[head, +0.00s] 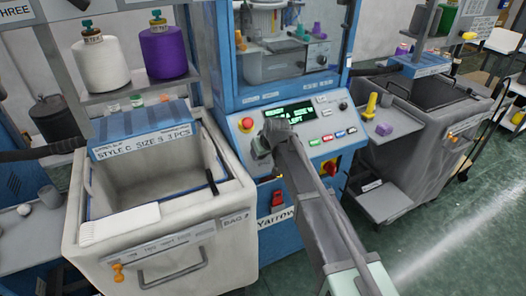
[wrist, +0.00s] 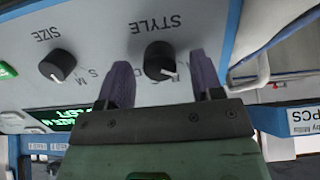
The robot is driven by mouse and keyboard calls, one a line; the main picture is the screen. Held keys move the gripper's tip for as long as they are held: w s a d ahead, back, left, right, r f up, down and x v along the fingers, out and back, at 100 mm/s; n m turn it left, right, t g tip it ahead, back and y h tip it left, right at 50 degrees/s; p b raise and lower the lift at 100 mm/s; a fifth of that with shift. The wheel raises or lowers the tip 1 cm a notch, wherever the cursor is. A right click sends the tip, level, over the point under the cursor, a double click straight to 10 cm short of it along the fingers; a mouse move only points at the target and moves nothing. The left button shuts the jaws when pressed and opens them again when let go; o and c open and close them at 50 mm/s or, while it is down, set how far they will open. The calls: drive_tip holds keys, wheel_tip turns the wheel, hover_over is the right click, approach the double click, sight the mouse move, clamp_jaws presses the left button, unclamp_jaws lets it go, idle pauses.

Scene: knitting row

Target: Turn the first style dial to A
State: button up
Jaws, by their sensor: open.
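The style dial (wrist: 160,61) is a black round knob under the word STYLE, which shows upside down in the wrist view. Its white pointer mark points to the lower right in that picture. The letters around it are partly hidden by my gripper, so I cannot tell which one it points to. My gripper (wrist: 160,66) is open, with one purple-grey finger on each side of the dial. Whether the fingers touch the knob I cannot tell. In the head view my gripper (head: 268,138) is at the left part of the machine's panel and hides the dial.
A size dial (wrist: 57,65) sits left of the style dial in the wrist view. The panel has a green-lettered display (head: 289,115), a red stop button (head: 246,124) and several coloured buttons.

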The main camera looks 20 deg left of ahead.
drive_tip(key=p+v, duration=0.7)
drive_tip(key=v, duration=0.3)
drive_tip(key=shift+p, duration=0.35)
drive_tip(key=s+d+m+g+h, duration=0.1)
drive_tip(key=s+d+m, duration=0.2)
drive_tip(key=d, duration=1.1)
drive_tip(key=s+d+f+m+g+h, duration=0.1)
drive_tip(key=s+d+m+h, duration=0.1)
drive_tip(key=s+d, duration=0.6)
drive_tip(key=s+d+f+m+g+h, duration=0.1)
drive_tip(key=s+d+m, duration=0.3)
drive_tip(key=d, duration=1.6)
drive_tip(key=s+g, duration=0.1)
drive_tip(key=s, duration=0.1)
drive_tip(key=shift+s+f+m, duration=0.2)
drive_tip(key=shift+s+m, duration=0.1)
drive_tip(key=shift+m, duration=0.1)
drive_tip(key=shift+c, duration=0.3)
